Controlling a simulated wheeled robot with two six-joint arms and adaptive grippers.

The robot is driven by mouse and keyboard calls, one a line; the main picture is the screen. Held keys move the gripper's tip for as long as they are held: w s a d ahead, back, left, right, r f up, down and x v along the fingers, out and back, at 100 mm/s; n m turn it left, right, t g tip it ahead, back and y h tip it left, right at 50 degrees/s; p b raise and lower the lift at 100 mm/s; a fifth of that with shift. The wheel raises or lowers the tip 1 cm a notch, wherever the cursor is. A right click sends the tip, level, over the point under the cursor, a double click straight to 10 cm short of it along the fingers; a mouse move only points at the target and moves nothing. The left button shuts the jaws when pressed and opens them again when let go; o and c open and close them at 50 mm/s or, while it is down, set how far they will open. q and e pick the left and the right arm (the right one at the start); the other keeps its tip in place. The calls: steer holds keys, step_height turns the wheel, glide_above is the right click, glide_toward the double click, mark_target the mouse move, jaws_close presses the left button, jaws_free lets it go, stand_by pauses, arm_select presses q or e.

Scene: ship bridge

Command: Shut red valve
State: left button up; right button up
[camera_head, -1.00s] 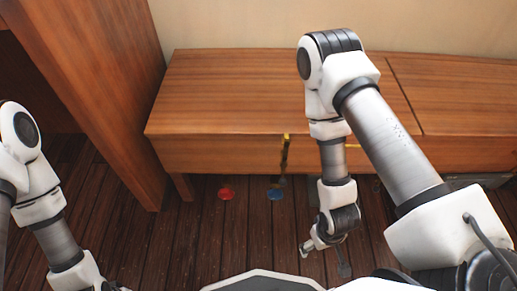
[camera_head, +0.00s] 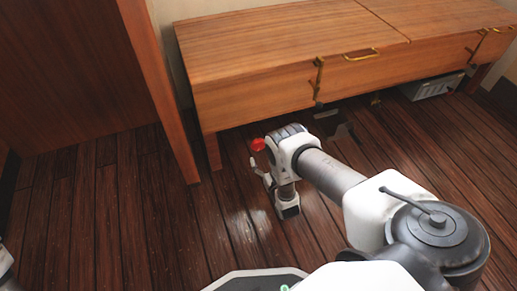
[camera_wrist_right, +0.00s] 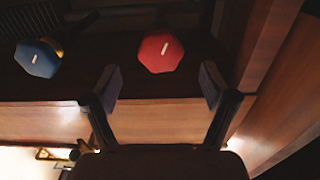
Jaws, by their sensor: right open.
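The red valve (camera_head: 258,144) is a small red disc low under the front of the wooden bench, just left of my right arm in the head view. In the right wrist view the red valve (camera_wrist_right: 160,52) is a red many-sided knob with a white mark, centred beyond the fingertips. My right gripper (camera_head: 258,170) is low near the floor, just below the red valve in the head view. In the wrist view the right gripper (camera_wrist_right: 160,85) is open, with nothing between its fingers. A gap to the valve seems to show.
A blue valve (camera_wrist_right: 38,57) sits left of the red one in the wrist view; my arm hides it in the head view. The wooden bench (camera_head: 270,65) overhangs the valves. A wooden panel (camera_head: 160,80) stands at left. The floor (camera_head: 110,220) there is clear.

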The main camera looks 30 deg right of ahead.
mark_target(260, 148)
steer(key=b+x, duration=0.3)
steer(key=x, duration=0.3)
steer(key=shift+w+f, duration=0.1)
steer(key=shift+w, duration=0.3)
steer(key=c, duration=1.2)
